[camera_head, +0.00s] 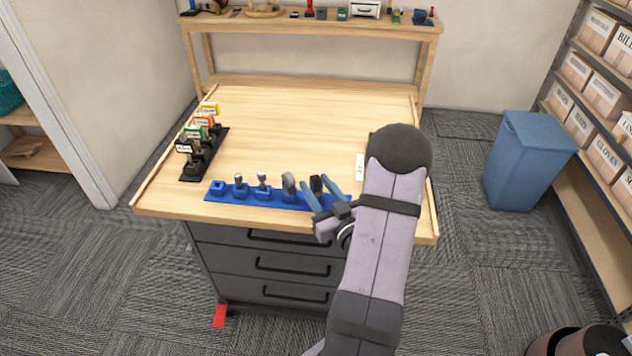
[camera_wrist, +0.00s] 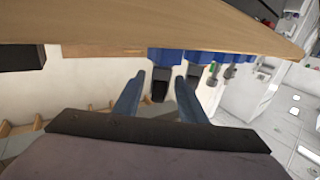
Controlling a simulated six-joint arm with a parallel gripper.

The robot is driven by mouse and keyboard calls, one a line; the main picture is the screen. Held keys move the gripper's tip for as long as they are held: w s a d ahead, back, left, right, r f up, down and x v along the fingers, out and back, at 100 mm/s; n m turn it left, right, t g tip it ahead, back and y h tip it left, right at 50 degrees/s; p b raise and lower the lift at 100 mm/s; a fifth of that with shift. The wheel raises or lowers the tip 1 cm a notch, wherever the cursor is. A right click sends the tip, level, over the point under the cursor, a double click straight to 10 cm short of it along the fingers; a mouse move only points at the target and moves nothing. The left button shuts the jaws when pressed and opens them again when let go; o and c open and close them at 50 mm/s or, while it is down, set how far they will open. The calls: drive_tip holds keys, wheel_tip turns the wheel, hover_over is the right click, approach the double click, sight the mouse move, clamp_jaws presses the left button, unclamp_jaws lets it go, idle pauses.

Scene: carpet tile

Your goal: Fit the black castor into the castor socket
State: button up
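A dark upright piece that looks like the black castor (camera_head: 316,184) stands at the right part of the blue strip on the bench. In the wrist view a black piece (camera_wrist: 160,86) shows between my finger tips, with gaps at both sides. My gripper (camera_head: 318,192) is open, its two blue fingers either side of that piece. It also shows in the wrist view (camera_wrist: 160,77). A black rack (camera_head: 214,153) with several coloured, labelled holders stands at the left of the bench. The labels are too small to read, so I cannot tell which is the castor socket.
The blue strip (camera_head: 213,195) holds several grey-topped pieces along the front edge; its left end place looks empty. A white card (camera_head: 360,167) lies by my arm. The middle of the wooden bench (camera_head: 280,130) is clear. A shelf (camera_head: 315,24) with small objects stands behind.

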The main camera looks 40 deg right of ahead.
drive_tip(key=shift+w+d, duration=0.2)
drive_tip(key=shift+w, duration=0.55)
clamp_jaws()
drive_tip(key=shift+r, duration=0.25)
drive_tip(key=shift+r+b, duration=0.3)
drive_tip(key=shift+r, duration=4.5)
